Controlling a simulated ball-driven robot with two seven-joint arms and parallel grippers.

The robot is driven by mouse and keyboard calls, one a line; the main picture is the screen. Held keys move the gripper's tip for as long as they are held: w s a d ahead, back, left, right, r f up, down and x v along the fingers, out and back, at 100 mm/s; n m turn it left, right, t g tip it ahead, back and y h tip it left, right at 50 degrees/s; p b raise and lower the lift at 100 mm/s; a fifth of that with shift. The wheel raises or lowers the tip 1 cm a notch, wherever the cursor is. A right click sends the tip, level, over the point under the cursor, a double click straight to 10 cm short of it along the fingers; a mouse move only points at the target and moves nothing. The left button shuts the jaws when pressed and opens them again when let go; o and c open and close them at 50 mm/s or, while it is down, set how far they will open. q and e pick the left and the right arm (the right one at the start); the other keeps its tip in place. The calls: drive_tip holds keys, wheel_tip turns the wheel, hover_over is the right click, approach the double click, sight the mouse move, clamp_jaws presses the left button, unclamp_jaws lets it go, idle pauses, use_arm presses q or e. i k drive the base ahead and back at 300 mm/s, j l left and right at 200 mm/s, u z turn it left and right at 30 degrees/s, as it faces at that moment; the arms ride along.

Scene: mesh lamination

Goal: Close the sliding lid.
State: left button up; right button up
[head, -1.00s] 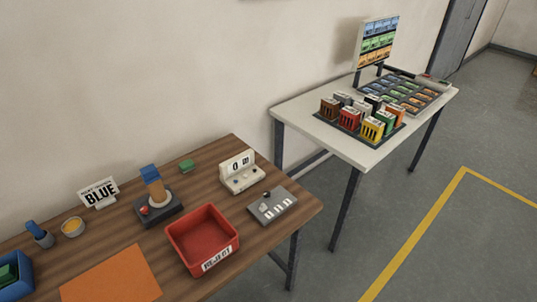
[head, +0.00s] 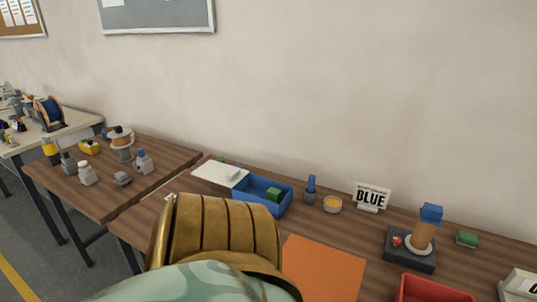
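A blue box (head: 240,203) stands on the wooden table, open at the top, with a green block (head: 273,195) inside. A flat white lid (head: 215,172) lies at the box's left end in the head view, off most of the opening. A small raised grip shows on the lid's right part. I cannot tell whether the lid sits in the box's grooves. Neither of my grippers is in view. A bronze and pale green part of my own body fills the lower middle and hides the table in front of the box.
Several bottles and spools stand on another wooden table (head: 110,190) at left. A wall rises behind.

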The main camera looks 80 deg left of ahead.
sight(220, 173)
drive_tip(key=u, duration=2.9)
drive_tip(key=j+z, duration=0.1)
drive_tip(key=z, duration=0.25)
drive_tip(key=i+j+z, duration=0.1)
drive_tip(key=z, duration=0.25)
drive_tip(key=i+j+z, duration=0.1)
drive_tip(key=j+z, duration=0.2)
drive_tip(key=j, duration=0.55)
drive_tip(key=j+z, duration=0.35)
drive_tip(key=j, duration=0.5)
